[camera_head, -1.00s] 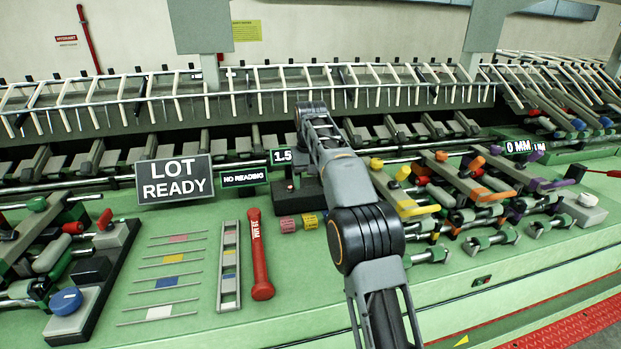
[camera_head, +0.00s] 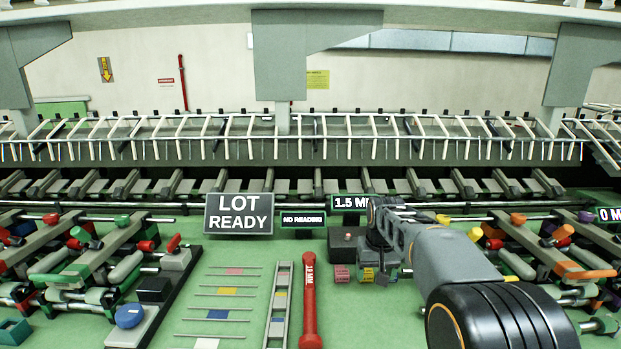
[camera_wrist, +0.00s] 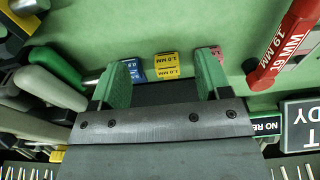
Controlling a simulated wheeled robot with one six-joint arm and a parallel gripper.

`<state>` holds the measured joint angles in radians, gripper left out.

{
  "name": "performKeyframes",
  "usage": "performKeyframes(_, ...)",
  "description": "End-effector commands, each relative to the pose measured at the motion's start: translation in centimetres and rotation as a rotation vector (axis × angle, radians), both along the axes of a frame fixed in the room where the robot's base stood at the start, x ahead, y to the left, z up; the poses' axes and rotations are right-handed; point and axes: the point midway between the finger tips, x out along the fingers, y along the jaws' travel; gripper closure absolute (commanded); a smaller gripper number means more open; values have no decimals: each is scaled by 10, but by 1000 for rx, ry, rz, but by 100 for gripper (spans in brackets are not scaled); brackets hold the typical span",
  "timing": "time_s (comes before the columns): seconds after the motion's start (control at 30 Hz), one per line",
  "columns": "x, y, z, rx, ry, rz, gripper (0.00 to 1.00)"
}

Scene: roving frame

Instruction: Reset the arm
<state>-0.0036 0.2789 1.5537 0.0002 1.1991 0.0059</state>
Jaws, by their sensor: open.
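My arm reaches in from the lower right in the head view. My gripper (camera_head: 381,272) hangs at its end, pointing down near a short row of small labelled blocks. In the wrist view my gripper (camera_wrist: 163,72) has its two green-padded fingers wide apart with nothing held. A yellow 1.0 MM block (camera_wrist: 166,66) shows in the gap beyond the fingers. A blue block (camera_wrist: 136,71) shows beside the left finger, and a pink block (camera_wrist: 217,54) is partly hidden by the right finger. I cannot tell the exact height of the fingers above the blocks.
A red 19 MM bar (camera_head: 310,305) lies left of the blocks, with a slotted rail (camera_head: 279,305) beside it. A LOT READY sign (camera_head: 239,214) and a NO READING display (camera_head: 303,220) stand behind. Lever mechanisms crowd both sides. Some green bench top is clear around the blocks.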

Motion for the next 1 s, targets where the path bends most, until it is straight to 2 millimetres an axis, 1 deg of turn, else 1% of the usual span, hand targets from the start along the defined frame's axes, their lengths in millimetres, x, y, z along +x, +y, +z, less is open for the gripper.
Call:
performKeyframes(0.03,-20,0,1,0,-15,-1,30)
performKeyframes(0.17,-71,-1,-3,0,-58,-2,30)
performKeyframes(0.2,-88,-1,-5,0,-72,-2,30)
performKeyframes(0.27,-112,-1,-9,0,-95,-2,30)
performKeyframes(0.3,-128,-1,-12,1,-108,-3,30)
performKeyframes(0.4,-165,-1,-19,1,-143,-3,30)
performKeyframes(0.5,-195,-1,-25,1,-171,-4,30)
performKeyframes(0.6,-217,-2,-28,1,-194,-4,30)
performKeyframes(0.7,-229,-2,-25,1,-225,-4,30)
performKeyframes(0.87,-233,-2,-12,1,-283,-4,30)
performKeyframes(1.0,-234,-2,-7,1,-300,-4,30)
